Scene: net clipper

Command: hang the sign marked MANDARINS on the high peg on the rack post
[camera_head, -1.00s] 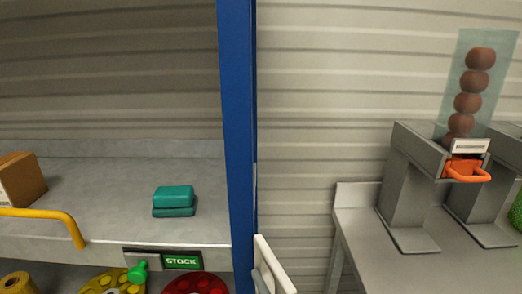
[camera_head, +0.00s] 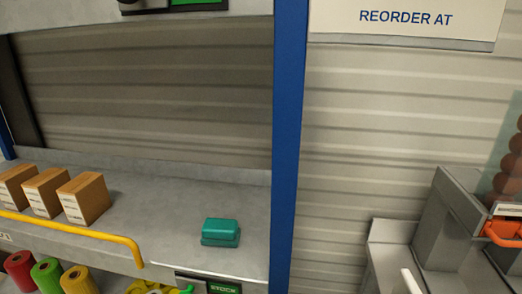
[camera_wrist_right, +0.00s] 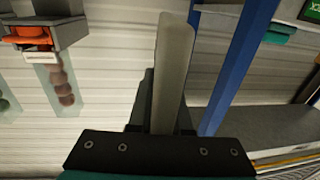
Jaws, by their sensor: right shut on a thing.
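The blue rack post (camera_head: 289,150) stands upright near the middle of the head view. It also crosses the right wrist view (camera_wrist_right: 238,70), right of my gripper. I cannot make out a peg on it. In the wrist view, my right gripper (camera_wrist_right: 163,115) is shut on a pale flat plate (camera_wrist_right: 173,65), seen nearly edge-on. It is likely the sign, but no lettering shows. The plate sticks out beyond the fingers, apparently apart from the post. A thin white edge (camera_head: 411,281) shows at the bottom of the head view. My left gripper is not in view.
The grey shelf (camera_head: 160,225) left of the post holds cardboard boxes (camera_head: 84,198) and a teal box (camera_head: 220,232), with a yellow rail (camera_head: 100,237) in front. A REORDER AT board (camera_head: 405,20) is up right. A grey dispenser (camera_head: 448,222) stands at right.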

